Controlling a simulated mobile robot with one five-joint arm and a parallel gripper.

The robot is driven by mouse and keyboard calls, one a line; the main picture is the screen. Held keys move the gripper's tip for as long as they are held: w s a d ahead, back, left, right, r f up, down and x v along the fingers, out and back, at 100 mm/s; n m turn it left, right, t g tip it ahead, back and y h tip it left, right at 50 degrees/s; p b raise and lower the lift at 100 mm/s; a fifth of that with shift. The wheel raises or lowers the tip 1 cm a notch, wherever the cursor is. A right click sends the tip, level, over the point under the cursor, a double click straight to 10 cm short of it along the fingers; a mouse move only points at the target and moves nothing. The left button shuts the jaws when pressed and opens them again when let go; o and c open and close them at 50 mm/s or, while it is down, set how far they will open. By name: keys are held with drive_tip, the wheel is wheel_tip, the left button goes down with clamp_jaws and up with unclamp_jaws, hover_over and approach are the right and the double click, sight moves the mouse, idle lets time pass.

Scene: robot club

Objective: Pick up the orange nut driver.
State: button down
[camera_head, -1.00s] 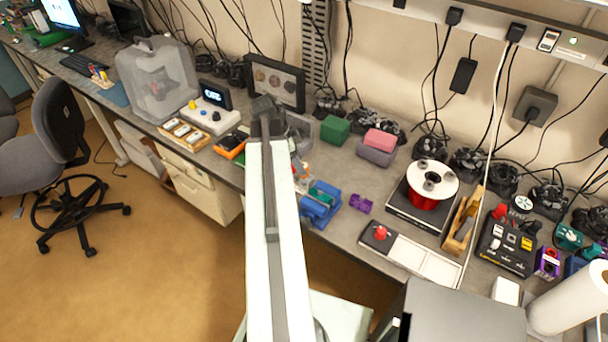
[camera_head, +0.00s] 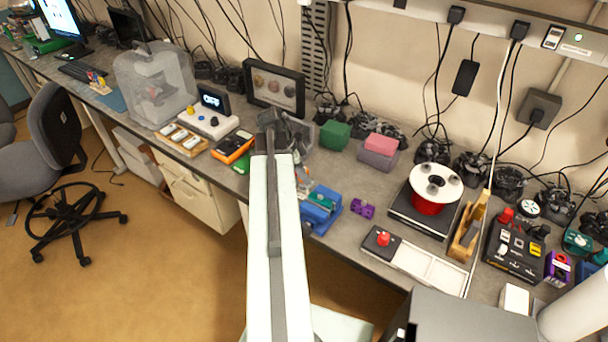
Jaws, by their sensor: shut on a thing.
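My arm reaches away from me over the bench, with its dark far end (camera_head: 272,120) in front of a grey see-through bin (camera_head: 297,132). My gripper's fingers do not show; the arm hides them or they are out of sight. I cannot make out an orange nut driver anywhere. Small orange and pale bits (camera_head: 303,178) show just right of the arm, too small and partly covered to name.
A blue vice-like tool (camera_head: 321,210) and a purple block (camera_head: 362,208) lie right of the arm. An orange-and-black meter (camera_head: 232,147) lies left of it. Further right are a red spool (camera_head: 431,205) and a white tray (camera_head: 428,267). Bare bench (camera_head: 345,178) shows between.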

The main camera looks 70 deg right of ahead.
wheel_tip(320, 180, up, 10)
drive_tip(key=p, duration=1)
drive_tip(key=shift+r, duration=0.1)
drive_tip(key=c, duration=2)
unclamp_jaws()
clamp_jaws()
wheel_tip(320, 180, up, 3)
drive_tip(key=p, duration=0.3)
drive_tip(key=shift+r, duration=0.15)
